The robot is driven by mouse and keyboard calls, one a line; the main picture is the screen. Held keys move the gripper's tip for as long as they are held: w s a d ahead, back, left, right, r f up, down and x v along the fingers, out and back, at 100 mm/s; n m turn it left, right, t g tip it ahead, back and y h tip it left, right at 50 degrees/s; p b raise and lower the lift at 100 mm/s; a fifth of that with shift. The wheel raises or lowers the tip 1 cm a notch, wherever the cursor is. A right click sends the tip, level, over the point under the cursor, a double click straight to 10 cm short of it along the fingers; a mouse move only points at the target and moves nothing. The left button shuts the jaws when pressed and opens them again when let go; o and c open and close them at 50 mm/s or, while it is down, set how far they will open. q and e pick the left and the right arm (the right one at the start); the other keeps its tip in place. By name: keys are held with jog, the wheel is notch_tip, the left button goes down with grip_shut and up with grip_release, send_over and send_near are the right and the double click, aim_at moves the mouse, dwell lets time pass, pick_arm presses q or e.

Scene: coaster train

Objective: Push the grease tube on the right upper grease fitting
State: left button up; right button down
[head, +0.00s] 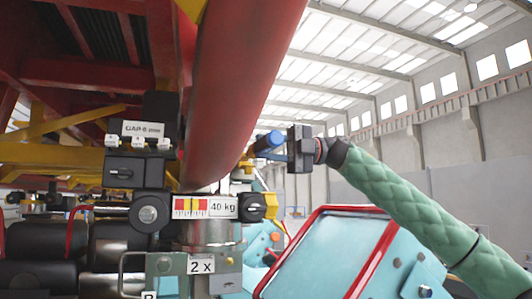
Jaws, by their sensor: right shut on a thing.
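My right gripper (283,149) is near the middle of the head view, on an arm in a green quilted sleeve coming in from the right. It is shut on a blue cylindrical thing (268,141), which looks like the grease tube. The tube points left and slightly down, close to the right side of the large red pipe. Small metal and yellow parts show just below its left end. I cannot tell which of them is the right upper grease fitting, or whether the tube touches it. My left gripper is not in view.
The thick red pipe (235,80) runs down from the top. A light-blue panel with a red rim (335,250) stands lower right. Open hall space lies upper right.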

jog(key=shift+s+d+b, duration=0.35)
jog(key=shift+s, duration=0.25)
jog(key=shift+s+d+b, duration=0.3)
jog(key=shift+s+d, duration=0.05)
jog(key=shift+s, duration=0.25)
jog(key=shift+d+f, duration=0.1)
jog(key=shift+f, duration=0.05)
